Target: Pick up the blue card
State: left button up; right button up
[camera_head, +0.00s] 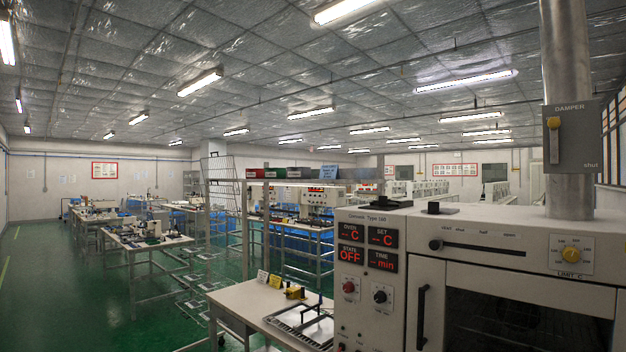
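A light blue card (329,172) with small print stands upright on the top shelf (300,182) of a wire rack, near the middle of the head view. Its print is too small to read. Neither of my grippers is in view, and nothing is seen touching the card.
A large oven (500,225) with a control panel fills the right side. A white table (235,300) before it holds small yellow and white cards (263,276), a yellow device (294,292) and a metal frame (300,322). Green floor (70,290) is open at the left.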

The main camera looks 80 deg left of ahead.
aim_at(331, 171)
jog(key=u, duration=2.4)
jog(key=k, duration=0.5)
jog(key=u, duration=0.7)
jog(key=i, duration=1.25)
jog(key=z, duration=0.5)
jog(key=i, duration=0.65)
jog(key=z, duration=1)
jog(key=i, duration=0.4)
jog(key=z, duration=0.4)
